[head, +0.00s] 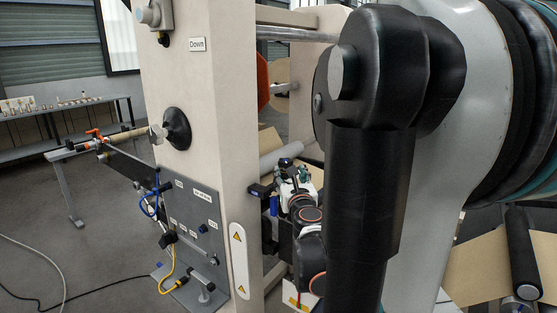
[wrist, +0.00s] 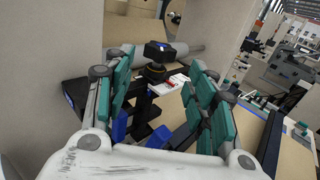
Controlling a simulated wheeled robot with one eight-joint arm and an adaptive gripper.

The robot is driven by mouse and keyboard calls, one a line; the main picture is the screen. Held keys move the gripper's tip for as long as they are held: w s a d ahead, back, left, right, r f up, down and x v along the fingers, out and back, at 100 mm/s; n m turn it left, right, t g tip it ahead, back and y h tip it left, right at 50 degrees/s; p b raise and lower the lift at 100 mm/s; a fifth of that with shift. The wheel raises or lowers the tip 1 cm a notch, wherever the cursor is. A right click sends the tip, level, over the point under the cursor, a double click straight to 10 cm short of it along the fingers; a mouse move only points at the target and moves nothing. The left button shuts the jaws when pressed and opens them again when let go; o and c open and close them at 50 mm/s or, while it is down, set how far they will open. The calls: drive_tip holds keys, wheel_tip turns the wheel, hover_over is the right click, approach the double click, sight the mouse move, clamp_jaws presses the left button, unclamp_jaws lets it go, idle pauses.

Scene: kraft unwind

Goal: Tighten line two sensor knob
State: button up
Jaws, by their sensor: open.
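My gripper (wrist: 160,68) is open, with its two teal-padded fingers spread apart in the wrist view. Between and beyond the fingers is a black sensor head (wrist: 160,50) with a small blue light. A dark round piece that looks like its knob (wrist: 153,72) sits just below it, on a black bracket; I cannot read any line number. No finger clearly touches it. In the head view my gripper (head: 293,173) is beside the beige column, partly hidden by my arm. A small black box (head: 262,190) with a blue light shows next to it.
The beige column (head: 215,60) stands close on the left. It carries a black round knob (head: 177,129) and a grey panel (head: 190,215) with cables. A grey roller (wrist: 185,57) and brown paper lie behind the sensor. A bench (head: 70,125) stands far left.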

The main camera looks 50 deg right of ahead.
sight(284, 159)
drive_tip(key=b+x, duration=0.2)
drive_tip(key=x, duration=1.1)
drive_tip(key=shift+w+d, duration=0.25)
drive_tip(key=shift+d, duration=0.05)
drive_tip(key=c, duration=1)
